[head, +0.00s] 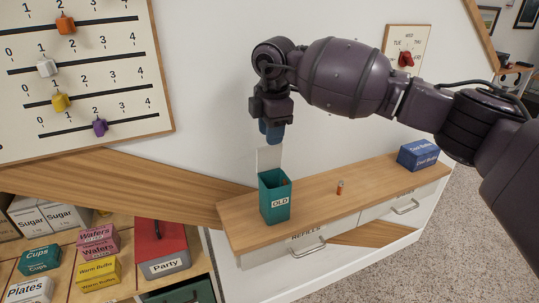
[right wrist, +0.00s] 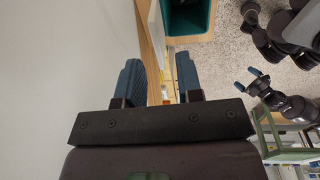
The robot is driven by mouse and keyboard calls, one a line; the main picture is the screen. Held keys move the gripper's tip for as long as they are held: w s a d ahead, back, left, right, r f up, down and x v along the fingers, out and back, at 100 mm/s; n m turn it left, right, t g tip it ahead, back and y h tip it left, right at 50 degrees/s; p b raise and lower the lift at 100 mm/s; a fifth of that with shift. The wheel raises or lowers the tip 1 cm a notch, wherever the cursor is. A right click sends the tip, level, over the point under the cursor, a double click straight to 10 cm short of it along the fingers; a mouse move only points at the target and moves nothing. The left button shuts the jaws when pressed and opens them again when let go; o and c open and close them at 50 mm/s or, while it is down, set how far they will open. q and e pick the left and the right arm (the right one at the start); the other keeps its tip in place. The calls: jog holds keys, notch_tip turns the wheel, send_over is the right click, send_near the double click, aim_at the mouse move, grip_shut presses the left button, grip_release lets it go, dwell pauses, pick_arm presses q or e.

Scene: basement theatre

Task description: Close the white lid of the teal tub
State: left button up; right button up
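The teal tub (head: 274,207), labelled OLD, stands on the wooden counter top near its left end. Its white lid (head: 268,158) stands up open at the back edge. Something orange-brown shows inside the tub. In the right wrist view the tub (right wrist: 188,20) is at the top, with the lid (right wrist: 156,25) seen nearly edge-on beside it. My right gripper (head: 271,132) points down just above the lid's top edge. In the right wrist view its blue fingers (right wrist: 160,80) are apart, with nothing held. My left gripper (right wrist: 259,77) shows small at the right, its tips apart.
A small orange cylinder (head: 339,187) stands on the counter (head: 311,197) right of the tub. A blue box (head: 418,154) sits at the counter's right end. The white wall is close behind. Lower left are shelves with boxes and a Party box (head: 165,268).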

aim_at(270, 160)
jog(key=f, duration=0.2)
jog(key=f+b, duration=0.1)
jog(key=f, duration=0.4)
jog(key=shift+w+a, duration=0.1)
jog(key=shift+w, duration=0.25)
jog(key=shift+r, duration=0.15)
grip_shut()
